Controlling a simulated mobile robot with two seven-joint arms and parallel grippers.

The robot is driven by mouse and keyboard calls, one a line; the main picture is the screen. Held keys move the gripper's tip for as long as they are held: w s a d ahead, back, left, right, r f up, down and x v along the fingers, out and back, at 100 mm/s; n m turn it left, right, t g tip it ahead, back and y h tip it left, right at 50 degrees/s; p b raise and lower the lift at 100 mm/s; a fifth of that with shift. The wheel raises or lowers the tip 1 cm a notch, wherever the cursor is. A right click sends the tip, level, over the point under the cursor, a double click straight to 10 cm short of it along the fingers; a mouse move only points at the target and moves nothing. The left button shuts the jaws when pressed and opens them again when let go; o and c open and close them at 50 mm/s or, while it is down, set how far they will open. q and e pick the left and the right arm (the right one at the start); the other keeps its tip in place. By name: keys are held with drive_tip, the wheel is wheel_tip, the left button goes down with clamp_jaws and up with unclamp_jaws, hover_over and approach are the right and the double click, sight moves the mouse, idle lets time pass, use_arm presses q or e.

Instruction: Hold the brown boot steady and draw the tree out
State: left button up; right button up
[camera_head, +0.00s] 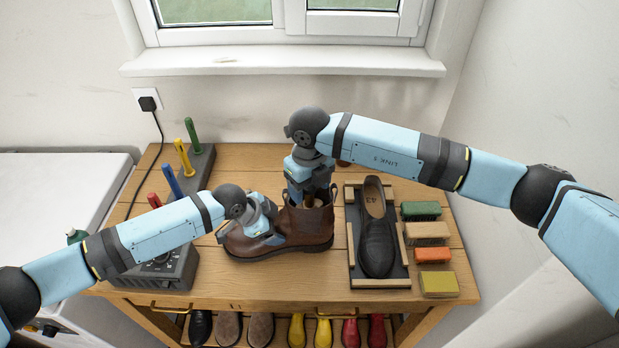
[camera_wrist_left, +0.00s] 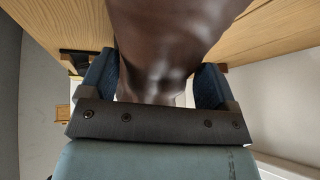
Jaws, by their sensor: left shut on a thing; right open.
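The brown boot (camera_head: 308,224) stands upright on the wooden bench, toe to the left. My left gripper (camera_head: 268,232) is shut on the boot's front part; in the left wrist view the boot (camera_wrist_left: 165,45) fills the space between the two fingers (camera_wrist_left: 155,88). My right gripper (camera_head: 308,190) points down at the boot's opening from above, its fingers open. A small brown wooden part of the tree (camera_head: 309,201) shows between or just below these fingers. The rest of the tree is hidden inside the boot.
A black shoe (camera_head: 376,240) lies in a wooden frame to the right, beside several coloured blocks (camera_head: 428,230). A dark box with a dial (camera_head: 160,268) and a stand of coloured pegs (camera_head: 190,170) are at left. Footwear (camera_head: 322,330) stands on the shelf below.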

drive_tip(key=c, duration=1.2)
drive_tip(key=shift+a+r, duration=0.1)
drive_tip(key=shift+a, duration=0.1)
clamp_jaws()
